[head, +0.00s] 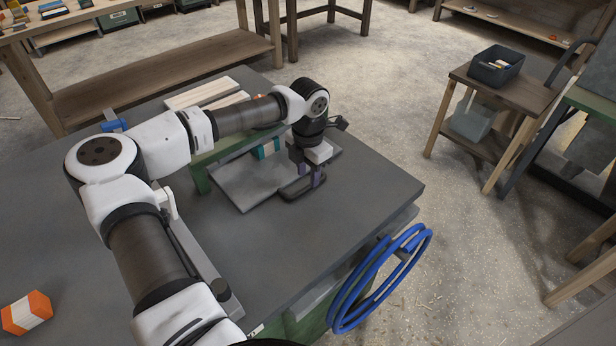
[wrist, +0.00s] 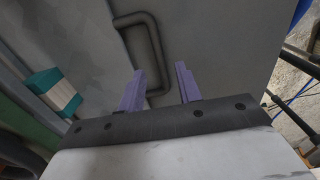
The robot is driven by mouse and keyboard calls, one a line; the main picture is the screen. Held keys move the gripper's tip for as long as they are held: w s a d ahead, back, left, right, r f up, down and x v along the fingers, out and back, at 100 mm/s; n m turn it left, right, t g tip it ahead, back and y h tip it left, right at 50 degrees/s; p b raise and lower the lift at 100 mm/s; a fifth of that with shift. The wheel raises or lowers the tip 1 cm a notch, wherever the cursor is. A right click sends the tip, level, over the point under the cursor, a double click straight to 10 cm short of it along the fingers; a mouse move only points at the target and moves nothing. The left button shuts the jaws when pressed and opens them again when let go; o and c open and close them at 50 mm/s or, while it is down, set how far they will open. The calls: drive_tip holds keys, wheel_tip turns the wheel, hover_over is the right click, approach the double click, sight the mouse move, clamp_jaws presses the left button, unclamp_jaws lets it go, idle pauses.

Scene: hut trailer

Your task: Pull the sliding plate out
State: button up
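The sliding plate (head: 245,181) is a flat grey sheet lying at the foot of a small green-framed stand on the dark table. It also shows at the left of the wrist view (wrist: 75,35). Its dark U-shaped handle (head: 296,189) stands out from its right edge; it shows in the wrist view too (wrist: 158,50). My gripper (head: 308,178) points down at the handle. In the wrist view its purple fingers (wrist: 161,82) are apart, with the handle's outer bar between them in the picture. I cannot tell whether they touch the bar.
A teal and white block (wrist: 55,92) lies beside the plate. An orange and white block (head: 27,313) lies at the left. The tabletop (head: 365,190) right of the handle is clear.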

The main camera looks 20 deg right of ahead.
sight(308, 187)
drive_tip(key=shift+f+p, duration=0.3)
drive_tip(key=shift+f, duration=1.5)
clamp_jaws()
